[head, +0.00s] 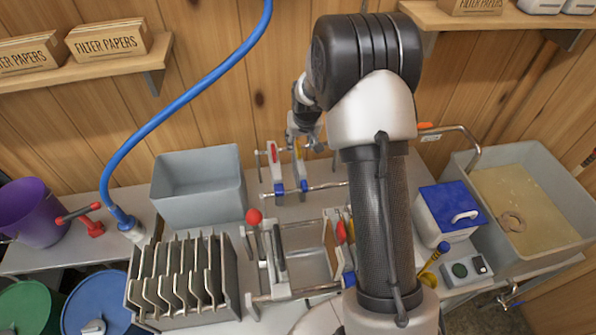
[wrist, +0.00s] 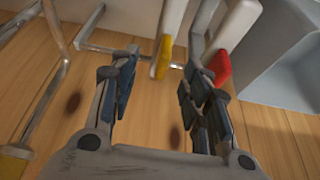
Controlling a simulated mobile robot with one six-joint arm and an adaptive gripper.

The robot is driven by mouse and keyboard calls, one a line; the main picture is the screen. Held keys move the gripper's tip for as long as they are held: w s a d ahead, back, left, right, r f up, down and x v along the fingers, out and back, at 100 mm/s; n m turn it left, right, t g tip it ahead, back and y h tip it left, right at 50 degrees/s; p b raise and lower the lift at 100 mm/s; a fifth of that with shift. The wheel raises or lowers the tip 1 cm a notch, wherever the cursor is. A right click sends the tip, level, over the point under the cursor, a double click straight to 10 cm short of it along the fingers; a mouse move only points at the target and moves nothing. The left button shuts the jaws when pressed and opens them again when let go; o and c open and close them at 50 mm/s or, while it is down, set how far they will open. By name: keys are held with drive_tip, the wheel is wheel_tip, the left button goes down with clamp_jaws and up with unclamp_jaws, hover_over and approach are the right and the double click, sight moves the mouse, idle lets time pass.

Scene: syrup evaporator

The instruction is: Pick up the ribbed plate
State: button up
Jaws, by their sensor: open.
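Two pale, narrow plates stand upright in a metal rail stand at the back of the bench: one with a red part (head: 273,160) and one with a yellow part (head: 299,152). I cannot make out ribs on either, so I cannot tell which is the ribbed plate. My gripper (head: 305,135) is over this stand, close to the yellow-marked plate. In the wrist view my gripper (wrist: 160,92) is open and empty. The yellow-tipped plate (wrist: 171,30) shows beyond the gap between the fingers. The red-tipped plate (wrist: 237,38) is beside the right finger.
A grey bin (head: 198,208) stands left of the stand. A rack (head: 180,318) of several grey plates and a press frame (head: 255,262) with a red knob are in front. A blue hose (head: 185,98) hangs at left. A blue-lidded box (head: 447,210) and sink (head: 565,235) are right.

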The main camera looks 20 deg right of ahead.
sight(298, 154)
drive_tip(key=x, duration=0.4)
drive_tip(key=shift+f, duration=0.1)
drive_tip(key=b+x, duration=0.1)
drive_tip(key=x, duration=0.4)
drive_tip(key=shift+s+a+f+b, duration=0.15)
drive_tip(key=shift+f+b, duration=0.05)
drive_tip(key=shift+b, duration=0.1)
drive_tip(key=shift+c, duration=0.5)
clamp_jaws()
drive_tip(key=shift+r, duration=0.15)
